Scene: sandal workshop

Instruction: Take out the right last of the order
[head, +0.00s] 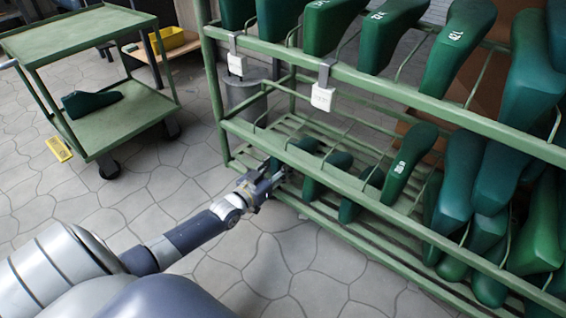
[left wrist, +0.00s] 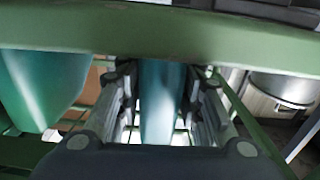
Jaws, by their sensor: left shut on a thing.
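My left gripper (head: 278,176) reaches into the lower level of the green rack (head: 350,182) near its left end. In the left wrist view its two fingers (left wrist: 160,108) are closed on the sides of a teal-green last (left wrist: 160,95). The last is still between the rack bars, below a thick green rail. Another last (left wrist: 42,85) hangs close by on the left in that view. A single dark green last (head: 92,102) lies on the lower shelf of the green cart (head: 125,125). My right gripper is not in view.
More lasts, some with white marks (head: 408,162), fill both rack levels to the right. White tags (head: 322,97) hang from the upper rail. A grey metal bin (head: 243,98) stands behind the rack. Stone floor between cart and rack is clear.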

